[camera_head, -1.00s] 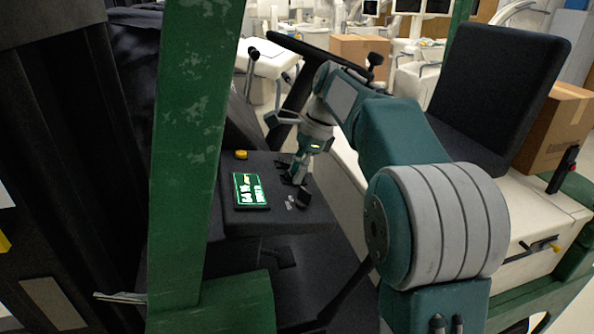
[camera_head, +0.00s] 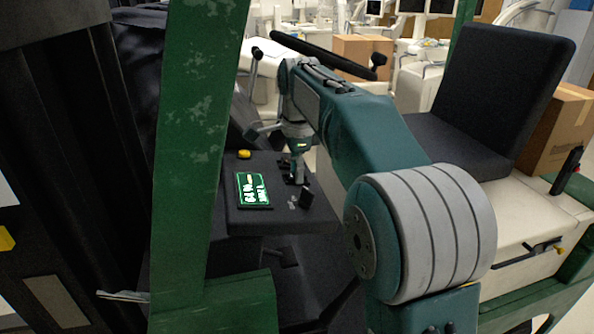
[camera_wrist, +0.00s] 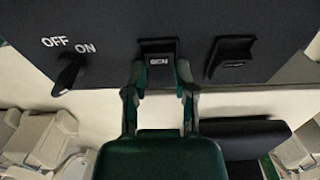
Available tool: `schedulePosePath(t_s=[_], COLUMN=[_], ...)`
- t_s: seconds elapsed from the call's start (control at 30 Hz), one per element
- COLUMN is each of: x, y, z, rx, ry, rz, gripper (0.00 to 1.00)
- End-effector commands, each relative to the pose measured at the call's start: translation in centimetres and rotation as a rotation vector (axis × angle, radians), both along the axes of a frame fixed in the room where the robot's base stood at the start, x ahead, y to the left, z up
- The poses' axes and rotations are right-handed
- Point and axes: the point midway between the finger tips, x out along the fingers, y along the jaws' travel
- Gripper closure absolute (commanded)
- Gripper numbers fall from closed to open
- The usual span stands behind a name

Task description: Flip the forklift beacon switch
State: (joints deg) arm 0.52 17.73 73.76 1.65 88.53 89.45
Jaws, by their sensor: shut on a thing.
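The beacon switch (camera_wrist: 159,58), a dark rocker labelled "BCN", sits at the edge of the dark dashboard panel in the wrist view. My gripper (camera_wrist: 161,72) has a finger on each side of it and is shut on it. In the head view my gripper (camera_head: 298,180) points down onto the right part of the dashboard (camera_head: 240,217) and largely hides the switch there.
In the wrist view, a similar rocker (camera_wrist: 232,57) is to the right and an OFF/ON key switch (camera_wrist: 68,76) to the left. The head view shows a lit display (camera_head: 253,189), yellow button (camera_head: 244,154), steering wheel (camera_head: 325,55), green post (camera_head: 190,150) and seat (camera_head: 500,90).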

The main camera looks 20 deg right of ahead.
Motion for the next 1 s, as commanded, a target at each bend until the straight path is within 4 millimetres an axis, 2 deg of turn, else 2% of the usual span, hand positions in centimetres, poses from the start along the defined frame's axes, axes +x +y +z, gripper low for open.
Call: schedulePosePath(t_s=[0.03,0.07,0.1,0.47,0.57,1.0], x=[0.1,0.1,0.1,0.0,0.1,0.2], y=[0.0,0.0,0.0,0.0,0.0,-0.1], z=[-0.2,-0.2,-0.1,0.0,0.7,7.5], rx=[0.0,0.0,0.0,0.001,0.001,0.0], ry=[0.0,0.0,0.0,0.0,-0.002,-0.002], rz=[0.0,0.0,0.0,0.0,0.0,0.0], gripper=[0.53,0.39,0.31,0.31,0.31,0.31])
